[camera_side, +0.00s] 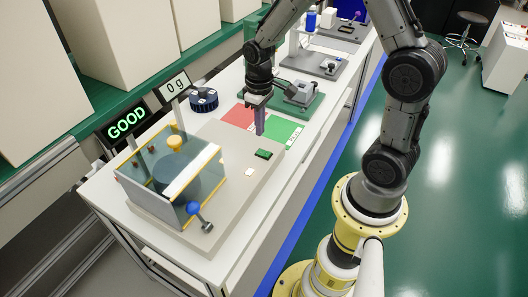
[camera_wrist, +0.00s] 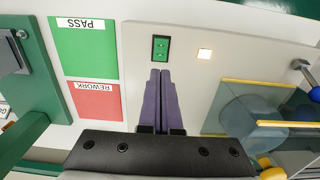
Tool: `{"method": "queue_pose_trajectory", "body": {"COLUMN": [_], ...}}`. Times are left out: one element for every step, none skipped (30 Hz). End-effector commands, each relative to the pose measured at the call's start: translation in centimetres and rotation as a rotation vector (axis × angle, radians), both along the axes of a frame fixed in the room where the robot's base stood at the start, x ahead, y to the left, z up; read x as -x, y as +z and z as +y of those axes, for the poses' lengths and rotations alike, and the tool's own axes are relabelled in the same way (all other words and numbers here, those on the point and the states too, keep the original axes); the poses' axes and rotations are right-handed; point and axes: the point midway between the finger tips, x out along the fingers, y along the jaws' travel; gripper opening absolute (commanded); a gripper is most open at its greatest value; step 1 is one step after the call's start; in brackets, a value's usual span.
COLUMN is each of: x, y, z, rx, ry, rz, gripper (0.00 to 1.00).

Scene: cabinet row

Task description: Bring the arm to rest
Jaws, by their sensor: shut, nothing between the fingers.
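My gripper (camera_side: 260,122) hangs above the white bench, with its purple fingers pointing down. In the wrist view my gripper (camera_wrist: 160,72) has its two fingers side by side and shut, with nothing between them. In the side view the fingertips stand between the grey instrument base and the red and green mats. In the wrist view the tips lie just below a dark green pad (camera_wrist: 161,48) on the grey base. How high the tips are above the bench is hard to tell.
A clear-walled box (camera_side: 172,165) with a blue-knobbed lever (camera_side: 194,208) stands on the grey base (camera_side: 240,140). The green PASS mat (camera_side: 282,133) and red REWORK mat (camera_side: 238,116) lie beyond. Signs read GOOD (camera_side: 126,121) and 0 g (camera_side: 174,86). More fixtures line the bench behind.

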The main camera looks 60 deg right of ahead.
Motion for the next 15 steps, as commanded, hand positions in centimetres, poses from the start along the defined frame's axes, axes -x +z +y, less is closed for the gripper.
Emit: {"method": "queue_pose_trajectory", "body": {"x": [0.0, 0.0, 0.0, 0.0, 0.0, -0.2, -0.3, -0.6, -0.9, -1.1, -1.3, -1.3, -1.2, -0.9, -0.4], "y": [0.0, 0.0, 0.0, 0.0, 0.0, 0.2, 0.6, 1.1, 2.2, 3.1, 4.2, 5.9, 7.3, 8.6, 10.4], "z": [0.0, 0.0, 0.0, 0.0, 0.1, 0.2, 0.3, 0.4, 0.6, 0.8, 1.1, 1.4, 1.8, 2.2, 2.7], "rx": [0.000, 0.000, 0.000, 0.000, 0.000, 0.002, 0.004, 0.007, 0.012, 0.017, 0.022, 0.029, 0.034, 0.039, 0.043], "ry": [0.000, 0.000, 0.000, 0.000, 0.002, 0.007, 0.010, 0.014, 0.022, 0.029, 0.037, 0.048, 0.057, 0.065, 0.074], "rz": [0.000, 0.000, 0.000, 0.000, -0.001, -0.008, -0.017, -0.033, -0.062, -0.087, -0.117, -0.157, -0.189, -0.220, -0.261], "gripper": [0.00, 0.00, 0.00, 0.00, 0.00, 0.00, 0.00, 0.00, 0.00, 0.00, 0.00, 0.00, 0.00, 0.00, 0.00]}}
